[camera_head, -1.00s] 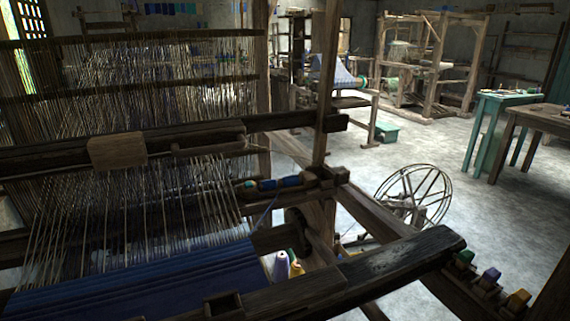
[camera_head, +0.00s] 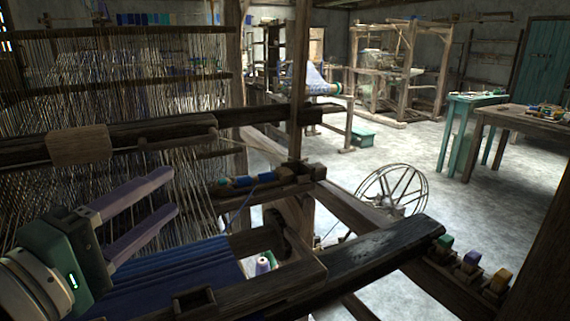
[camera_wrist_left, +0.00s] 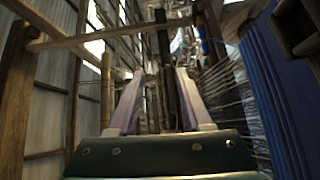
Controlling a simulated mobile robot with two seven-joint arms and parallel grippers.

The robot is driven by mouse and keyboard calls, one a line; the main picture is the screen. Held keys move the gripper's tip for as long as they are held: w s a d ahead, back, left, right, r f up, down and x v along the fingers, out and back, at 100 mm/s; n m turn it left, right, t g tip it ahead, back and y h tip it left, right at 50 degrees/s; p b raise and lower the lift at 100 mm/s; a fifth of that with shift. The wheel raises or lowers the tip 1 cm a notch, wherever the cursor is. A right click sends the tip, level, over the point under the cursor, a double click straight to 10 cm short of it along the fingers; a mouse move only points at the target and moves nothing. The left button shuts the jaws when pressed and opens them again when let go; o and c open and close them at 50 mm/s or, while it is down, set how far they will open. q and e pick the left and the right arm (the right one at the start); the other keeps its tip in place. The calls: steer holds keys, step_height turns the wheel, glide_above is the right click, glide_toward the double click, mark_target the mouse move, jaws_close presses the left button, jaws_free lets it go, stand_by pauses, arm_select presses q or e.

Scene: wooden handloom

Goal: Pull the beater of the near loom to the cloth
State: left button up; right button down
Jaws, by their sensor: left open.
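The near loom's beater (camera_head: 165,135) is a dark wooden beam across the pale warp threads, with a lighter wooden block (camera_head: 78,145) on it. The blue cloth (camera_head: 170,275) lies in front, with bare warp between it and the beater. My left gripper (camera_head: 174,192) is open and empty above the cloth and warp, on the near side of the beater and apart from it. In the left wrist view, its two fingers (camera_wrist_left: 160,80) are spread, with dark upright-looking beams beyond them. The cloth (camera_wrist_left: 272,90) runs along the right there. My right gripper is not in view.
A thick front beam (camera_head: 370,262) and a loom post (camera_head: 301,80) stand right of the cloth. A shuttle with blue thread (camera_head: 250,180) rests at the right end of the warp. A spinning wheel (camera_head: 395,188) and tables (camera_head: 520,118) stand farther right on open floor.

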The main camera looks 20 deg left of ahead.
arm_select(q)
steer(key=w+a+n, duration=0.1)
steer(key=w+a, duration=0.1)
steer(key=w, duration=0.8)
steer(key=shift+a+r+y+p, duration=0.15)
steer(key=shift+r+y+p, duration=0.25)
steer(key=shift+r+p, duration=0.05)
steer(key=shift+c, duration=0.2)
steer(key=shift+s, duration=0.1)
jaws_close()
stand_by(0.5)
steer(key=shift+o, duration=0.2)
jaws_free()
